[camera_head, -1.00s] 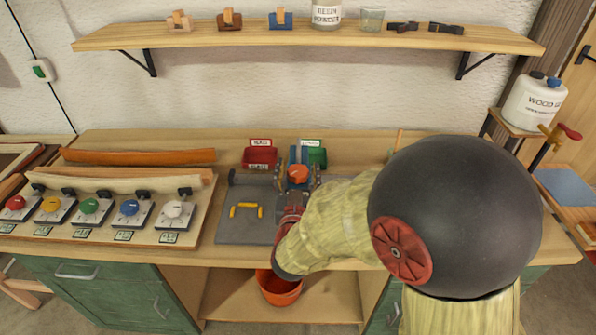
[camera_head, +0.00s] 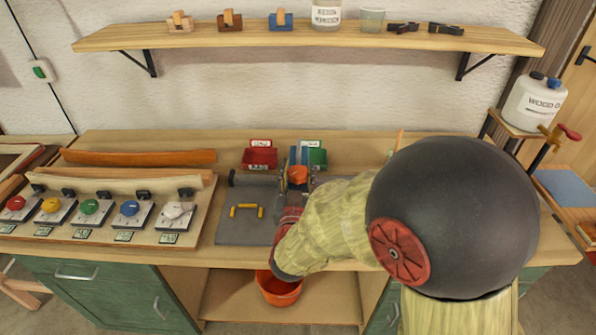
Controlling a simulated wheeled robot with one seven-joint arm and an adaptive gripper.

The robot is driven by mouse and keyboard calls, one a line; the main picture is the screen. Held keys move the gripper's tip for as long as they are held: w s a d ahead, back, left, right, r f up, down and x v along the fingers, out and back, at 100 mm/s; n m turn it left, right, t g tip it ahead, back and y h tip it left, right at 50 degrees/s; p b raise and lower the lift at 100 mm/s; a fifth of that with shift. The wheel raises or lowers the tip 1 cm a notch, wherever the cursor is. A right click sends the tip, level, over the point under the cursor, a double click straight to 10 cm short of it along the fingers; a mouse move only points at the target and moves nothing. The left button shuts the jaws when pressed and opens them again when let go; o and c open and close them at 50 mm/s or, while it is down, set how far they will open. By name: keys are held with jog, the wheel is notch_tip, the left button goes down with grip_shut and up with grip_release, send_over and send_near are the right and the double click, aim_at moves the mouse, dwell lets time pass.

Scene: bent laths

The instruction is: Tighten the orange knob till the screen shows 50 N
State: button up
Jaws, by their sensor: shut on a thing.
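The orange knob (camera_head: 298,174) sits at the back of the grey mat, in front of a blue upright piece (camera_head: 299,154). My gripper (camera_head: 298,181) reaches it from the front, with dark fingers on both sides of it, and is shut on it. My red wrist and the fingers hide the knob's lower part and what it is mounted on. I cannot make out a screen by this knob. Small greenish displays (camera_head: 83,234) stand in front of the other knobs on the left board, too small to read for sure.
A board at left carries red, yellow, green, blue and white knobs (camera_head: 174,210). Yellow pieces (camera_head: 246,211) lie on the grey mat (camera_head: 233,229). A red bin (camera_head: 259,159) and a green bin (camera_head: 318,158) stand behind. An orange bucket (camera_head: 279,289) sits below the worktop.

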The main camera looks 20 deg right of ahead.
jog(key=shift+r+h, duration=0.1)
jog(key=shift+h, duration=0.2)
jog(key=shift+a+m+g+h+p, duration=0.1)
jog(key=shift+m+g+h+p, duration=0.25)
jog(key=shift+m+g+h, duration=0.55)
jog(key=shift+m+h, duration=0.3)
jog(key=shift+h, duration=0.2)
jog(key=o, duration=1.2)
jog(key=shift+s, duration=0.1)
